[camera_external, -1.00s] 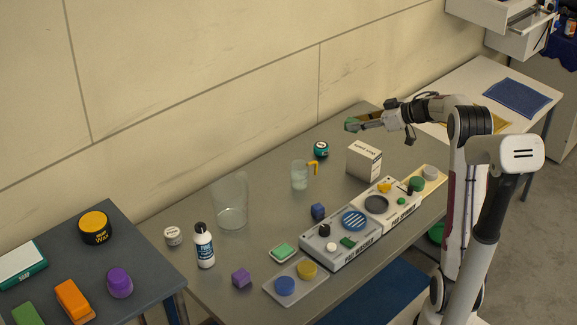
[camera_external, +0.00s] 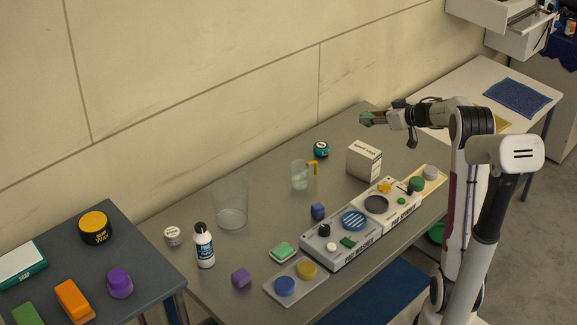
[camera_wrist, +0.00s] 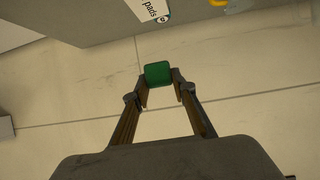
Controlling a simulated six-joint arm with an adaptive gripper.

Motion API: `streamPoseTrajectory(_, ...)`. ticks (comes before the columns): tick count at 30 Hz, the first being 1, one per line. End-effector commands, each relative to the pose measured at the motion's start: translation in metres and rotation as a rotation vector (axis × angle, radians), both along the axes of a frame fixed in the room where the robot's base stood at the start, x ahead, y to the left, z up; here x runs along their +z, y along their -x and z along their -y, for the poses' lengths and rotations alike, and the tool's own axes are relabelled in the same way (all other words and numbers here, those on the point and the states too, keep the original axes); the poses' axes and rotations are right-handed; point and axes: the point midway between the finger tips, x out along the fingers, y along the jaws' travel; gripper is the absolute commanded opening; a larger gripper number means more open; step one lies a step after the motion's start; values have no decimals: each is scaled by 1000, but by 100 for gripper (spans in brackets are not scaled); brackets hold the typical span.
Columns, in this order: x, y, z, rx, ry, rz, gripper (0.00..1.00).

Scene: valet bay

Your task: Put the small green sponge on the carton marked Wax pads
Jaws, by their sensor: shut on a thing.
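The small green sponge (camera_external: 366,118) is held at the tip of my gripper (camera_external: 372,118), high above the back of the table. In the wrist view the green sponge (camera_wrist: 158,72) sits between the two fingertips of my gripper (camera_wrist: 161,84), which are shut on it. The white carton marked Wax pads (camera_external: 362,163) stands on the table below the gripper in the external view, apart from the sponge. Part of the carton (camera_wrist: 148,8), with the word "pads", shows at the top of the wrist view. Its top looks bare.
A pad washer unit (camera_external: 338,246) and a pad spinner (camera_external: 392,207) stand in front of the carton. A teal-and-black tin (camera_external: 321,149) and a clear jug (camera_external: 300,175) with a yellow handle stand to its left. A second green pad (camera_external: 284,251) lies nearer the front.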

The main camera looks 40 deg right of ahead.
Motion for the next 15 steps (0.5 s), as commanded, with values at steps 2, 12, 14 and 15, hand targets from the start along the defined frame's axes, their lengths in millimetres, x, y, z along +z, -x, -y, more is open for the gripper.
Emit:
streamPoseTrajectory(2,-4,0,0,0,-2,-1,14)
streamPoseTrajectory(12,-42,0,0,0,-5,-3,14)
streamPoseTrajectory(14,-49,0,0,0,-4,-3,14)
streamPoseTrajectory(15,-53,0,0,0,-2,-3,14)
